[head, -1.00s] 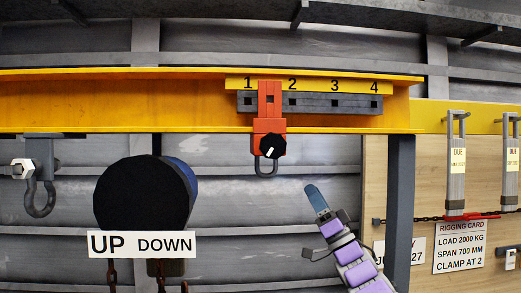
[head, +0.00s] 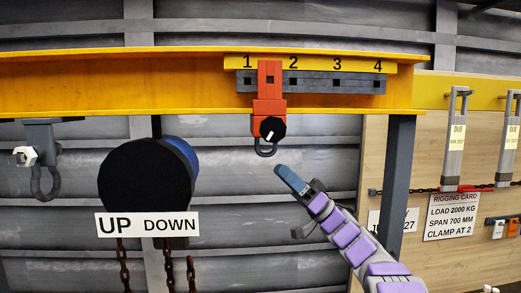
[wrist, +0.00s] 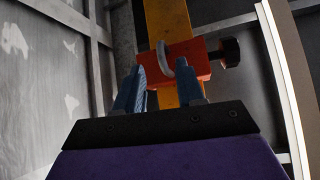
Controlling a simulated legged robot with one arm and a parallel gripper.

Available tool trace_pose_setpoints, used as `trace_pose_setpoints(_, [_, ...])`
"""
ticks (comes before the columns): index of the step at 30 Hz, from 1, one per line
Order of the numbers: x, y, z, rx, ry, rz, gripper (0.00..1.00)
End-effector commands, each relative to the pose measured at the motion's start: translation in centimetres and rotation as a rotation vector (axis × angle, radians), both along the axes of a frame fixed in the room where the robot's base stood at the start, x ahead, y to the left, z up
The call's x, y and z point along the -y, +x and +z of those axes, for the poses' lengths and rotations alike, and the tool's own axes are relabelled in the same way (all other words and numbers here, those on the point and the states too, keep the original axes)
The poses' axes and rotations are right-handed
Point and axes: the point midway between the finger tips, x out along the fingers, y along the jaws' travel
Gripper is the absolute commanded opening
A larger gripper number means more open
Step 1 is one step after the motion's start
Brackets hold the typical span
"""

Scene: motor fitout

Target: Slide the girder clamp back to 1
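The red girder clamp (head: 268,105) hangs on the yellow girder (head: 150,85), between marks 1 and 2 on the numbered strip. It has a black knob (head: 271,129) with a white pointer and a dark ring (head: 265,149) below. My gripper (head: 282,174) is just below and slightly right of the ring, apart from it. In the wrist view my gripper (wrist: 163,92) has its two fingers apart with nothing between them. The red clamp (wrist: 188,60) and its ring (wrist: 166,59) show beyond the fingertips; the knob (wrist: 230,52) is at right.
A grey slotted bar (head: 340,82) runs under the numbers. A black drum (head: 145,175) with an UP DOWN sign (head: 148,225) hangs at left, beside a shackle (head: 42,165). A grey post (head: 400,170) stands right. A rigging card (head: 453,216) reads CLAMP AT 2.

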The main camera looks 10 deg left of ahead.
Motion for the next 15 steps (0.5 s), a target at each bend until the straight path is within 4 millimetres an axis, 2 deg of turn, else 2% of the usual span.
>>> trace_pose_setpoints(9, [-4.4, -0.6, 4.2, 0.003, 0.000, 0.003, 0.38])
trace_pose_setpoints(15, [-5.9, -0.7, 5.6, -0.001, 0.001, 0.002, 0.38])
